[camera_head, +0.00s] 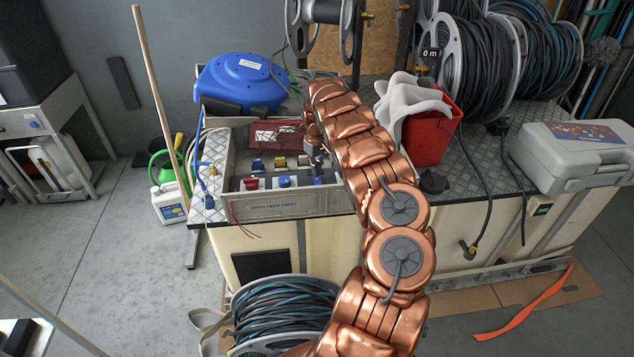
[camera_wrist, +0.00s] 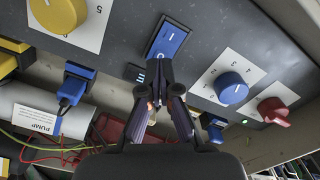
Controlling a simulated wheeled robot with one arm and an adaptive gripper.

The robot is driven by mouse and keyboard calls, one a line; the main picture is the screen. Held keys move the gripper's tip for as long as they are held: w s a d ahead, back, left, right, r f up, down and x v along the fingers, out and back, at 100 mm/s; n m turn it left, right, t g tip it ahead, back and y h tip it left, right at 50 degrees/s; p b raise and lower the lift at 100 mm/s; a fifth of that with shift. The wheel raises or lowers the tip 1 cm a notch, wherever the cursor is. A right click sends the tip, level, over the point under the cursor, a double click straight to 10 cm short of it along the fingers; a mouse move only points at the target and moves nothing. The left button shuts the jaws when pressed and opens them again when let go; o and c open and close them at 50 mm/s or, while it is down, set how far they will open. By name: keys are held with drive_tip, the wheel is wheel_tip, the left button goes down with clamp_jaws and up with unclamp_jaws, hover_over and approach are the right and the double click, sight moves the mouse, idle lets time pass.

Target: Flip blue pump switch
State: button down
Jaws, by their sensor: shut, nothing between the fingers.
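A blue rocker switch (camera_wrist: 168,40) with white marks sits on the grey panel in the wrist view, beside the blue knob. My gripper (camera_wrist: 158,72) is shut and empty. Its fingertips are at the switch's lower end in the picture and cover part of it; I cannot tell whether they touch. A small label beside the fingertips is mostly hidden. In the head view, the blue switch (camera_head: 318,181) is at the right of the panel's front row, just below my gripper (camera_head: 318,158).
A blue knob (camera_wrist: 231,90) and a red knob (camera_wrist: 275,111) are close by on the panel. A yellow knob (camera_wrist: 58,12), a blue plug (camera_wrist: 75,86) and a PUMP tag (camera_wrist: 38,120) are on the other side. A red bucket (camera_head: 432,136) stands right of my arm.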

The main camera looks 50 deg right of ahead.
sight(317, 178)
drive_tip(key=shift+f+b, duration=0.45)
drive_tip(key=shift+f, duration=0.7)
idle(0.7)
drive_tip(key=shift+r, duration=3.55)
drive_tip(key=shift+r, duration=0.1)
